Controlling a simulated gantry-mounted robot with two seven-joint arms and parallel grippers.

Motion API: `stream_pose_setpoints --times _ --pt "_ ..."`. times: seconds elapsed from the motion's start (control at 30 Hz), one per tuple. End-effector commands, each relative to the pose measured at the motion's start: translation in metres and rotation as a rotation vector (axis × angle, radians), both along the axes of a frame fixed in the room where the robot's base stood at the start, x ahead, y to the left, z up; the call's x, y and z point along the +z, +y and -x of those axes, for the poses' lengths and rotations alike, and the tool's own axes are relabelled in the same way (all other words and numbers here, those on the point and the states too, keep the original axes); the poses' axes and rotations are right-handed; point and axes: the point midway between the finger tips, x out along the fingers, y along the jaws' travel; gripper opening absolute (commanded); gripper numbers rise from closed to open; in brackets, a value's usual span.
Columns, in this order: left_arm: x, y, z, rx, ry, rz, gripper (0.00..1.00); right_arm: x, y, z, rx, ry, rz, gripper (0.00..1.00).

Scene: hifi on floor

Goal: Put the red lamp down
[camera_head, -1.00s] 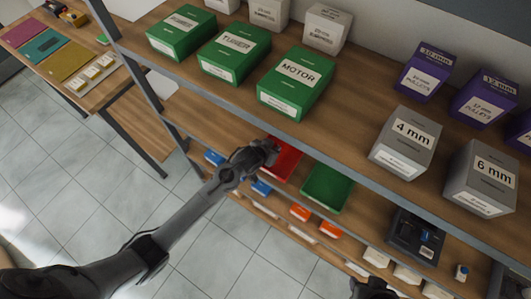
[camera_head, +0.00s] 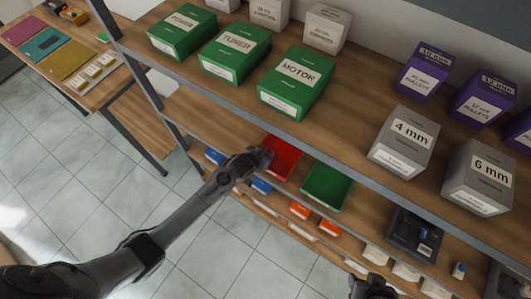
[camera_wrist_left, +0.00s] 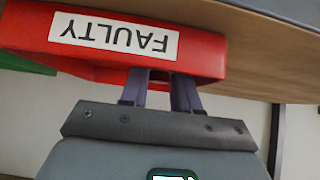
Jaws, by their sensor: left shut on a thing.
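My left gripper (camera_head: 266,157) is at the red bin (camera_head: 284,158) on the shelf below the top one. In the left wrist view the red bin is upside down, with a white "FAULTY" label (camera_wrist_left: 113,35). My left fingers (camera_wrist_left: 168,84) stand a little apart, and their tips are hidden behind the bin's front wall. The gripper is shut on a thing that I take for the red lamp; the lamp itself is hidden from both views. My right gripper (camera_head: 374,287) is at the bottom edge of the head view, and its fingers are unclear.
A green bin (camera_head: 327,187) stands right of the red one. The shelf edge above carries green boxes, including "MOTOR" (camera_head: 296,83), and a grey "4 mm" box (camera_head: 404,141). Blue and orange bins (camera_head: 299,210) sit lower. A black device (camera_head: 411,234) stands at right.

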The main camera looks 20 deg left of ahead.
Motion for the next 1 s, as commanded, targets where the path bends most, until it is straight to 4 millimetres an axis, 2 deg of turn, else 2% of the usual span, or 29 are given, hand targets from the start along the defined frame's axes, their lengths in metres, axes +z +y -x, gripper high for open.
stream_pose_setpoints --times 0.3,0.33,0.4,0.7,0.83,1.0 --pt "-0.011 0.0 0.001 0.0 0.004 -0.001 0.0 -0.005 -0.002 0.0 0.004 0.0 0.007 0.43" --pt "-0.011 0.0 0.001 0.0 0.005 -0.001 0.32 -0.005 -0.002 0.0 0.004 0.0 0.007 0.43" --pt "-0.012 0.0 0.002 0.001 0.007 -0.002 0.41 -0.004 -0.002 0.0 0.004 0.0 0.007 0.43" --pt "-0.012 0.001 0.004 0.001 0.015 -0.004 0.41 -0.003 -0.001 0.0 0.001 0.001 0.001 0.43" --pt "-0.004 0.001 0.006 -0.001 0.015 -0.004 0.41 0.001 0.0 0.0 -0.002 -0.001 -0.001 0.43" --pt "0.014 0.003 0.02 -0.001 0.009 -0.003 0.41 0.003 0.001 0.0 -0.003 -0.001 -0.003 0.43"
